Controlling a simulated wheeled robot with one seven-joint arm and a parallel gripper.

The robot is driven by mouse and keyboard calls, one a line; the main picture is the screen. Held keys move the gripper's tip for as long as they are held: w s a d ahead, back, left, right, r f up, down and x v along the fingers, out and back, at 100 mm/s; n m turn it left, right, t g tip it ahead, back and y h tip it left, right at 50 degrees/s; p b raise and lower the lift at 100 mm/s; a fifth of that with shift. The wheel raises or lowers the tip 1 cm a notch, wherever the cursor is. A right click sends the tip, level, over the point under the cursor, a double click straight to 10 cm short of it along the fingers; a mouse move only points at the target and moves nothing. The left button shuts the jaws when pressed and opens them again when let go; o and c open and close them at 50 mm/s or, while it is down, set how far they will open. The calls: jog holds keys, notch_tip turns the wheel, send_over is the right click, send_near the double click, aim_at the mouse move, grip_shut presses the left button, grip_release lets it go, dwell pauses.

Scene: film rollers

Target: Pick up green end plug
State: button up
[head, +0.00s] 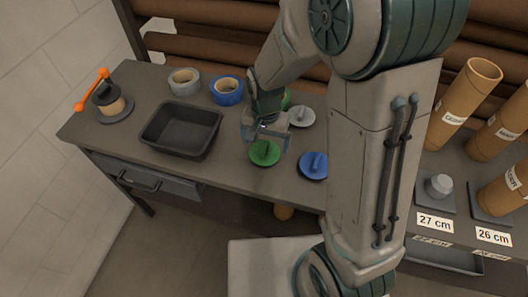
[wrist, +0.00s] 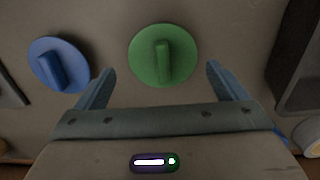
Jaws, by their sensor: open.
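The green end plug (head: 264,154) is a round disc with an upright grip bar, lying on the bench near its front edge. It also shows in the wrist view (wrist: 162,56), at top centre, with its bar pointing away from the gripper. My gripper (head: 268,142) is open and empty, just above and beside the green plug in the head view. In the wrist view its two fingers (wrist: 160,78) stand apart, with the green plug beyond and between them. A second green thing (head: 286,98) is mostly hidden behind my arm.
A blue end plug (head: 313,166) lies right of the green one, and a grey plug (head: 301,117) behind. A black tray (head: 180,130) stands to the left. Cardboard tubes (head: 462,104) stand at right.

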aim_at(265, 147)
jog(key=shift+w+a+f, duration=0.1)
jog(key=shift+w+f, duration=0.05)
jog(key=shift+f, duration=0.9)
jog(key=shift+w+f, duration=0.1)
jog(key=shift+f, duration=0.9)
jog(key=c, duration=0.7)
jog(key=shift+r, duration=0.1)
